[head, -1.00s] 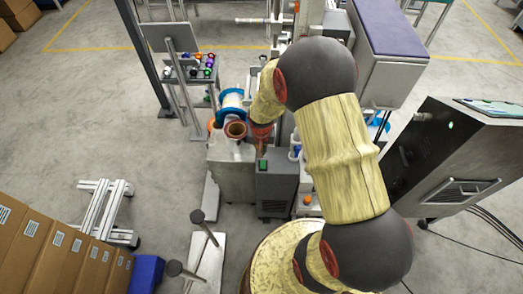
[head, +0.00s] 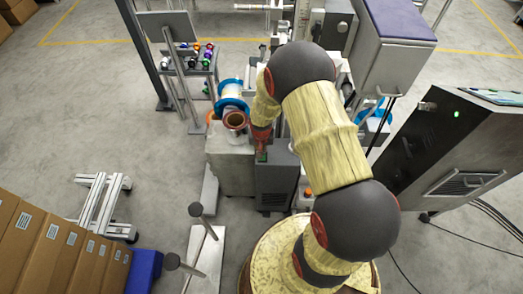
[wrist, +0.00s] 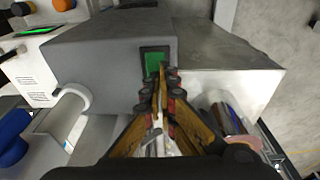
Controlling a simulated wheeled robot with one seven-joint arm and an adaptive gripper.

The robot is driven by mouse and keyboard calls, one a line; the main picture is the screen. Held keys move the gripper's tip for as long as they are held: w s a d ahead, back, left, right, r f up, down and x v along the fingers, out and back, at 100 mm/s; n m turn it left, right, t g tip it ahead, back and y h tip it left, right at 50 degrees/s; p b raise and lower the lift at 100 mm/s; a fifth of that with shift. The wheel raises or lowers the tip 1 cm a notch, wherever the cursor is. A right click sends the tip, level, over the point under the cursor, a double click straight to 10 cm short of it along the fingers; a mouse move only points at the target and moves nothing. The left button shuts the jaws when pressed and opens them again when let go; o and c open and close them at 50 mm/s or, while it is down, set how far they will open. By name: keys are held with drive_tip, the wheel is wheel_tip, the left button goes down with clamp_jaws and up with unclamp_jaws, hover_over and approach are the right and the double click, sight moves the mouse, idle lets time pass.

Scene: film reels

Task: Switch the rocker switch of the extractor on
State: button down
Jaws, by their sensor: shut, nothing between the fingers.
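The extractor is a dark grey box (head: 277,182) in the middle of the head view; its grey face (wrist: 100,65) fills the left middle of the wrist view. The green rocker switch (wrist: 153,64) sits in a black frame near the right edge of that face. In the head view the switch (head: 262,157) shows just below my gripper. My gripper (wrist: 164,72) is shut and empty. Its fingertips overlap the lower right part of the switch in the wrist view; I cannot tell whether they touch it. Which way the rocker is tilted is not clear.
A lighter metal block (head: 229,165) stands directly left of the extractor, with a copper-coloured cup (head: 235,120) and a blue-flanged reel (head: 231,92) above it. A large dark cabinet (head: 450,150) stands to the right.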

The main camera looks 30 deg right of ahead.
drive_tip(key=shift+d+p, duration=0.1)
drive_tip(key=shift+p, duration=0.55)
drive_tip(key=shift+w+p, duration=0.1)
drive_tip(key=shift+p, duration=0.3)
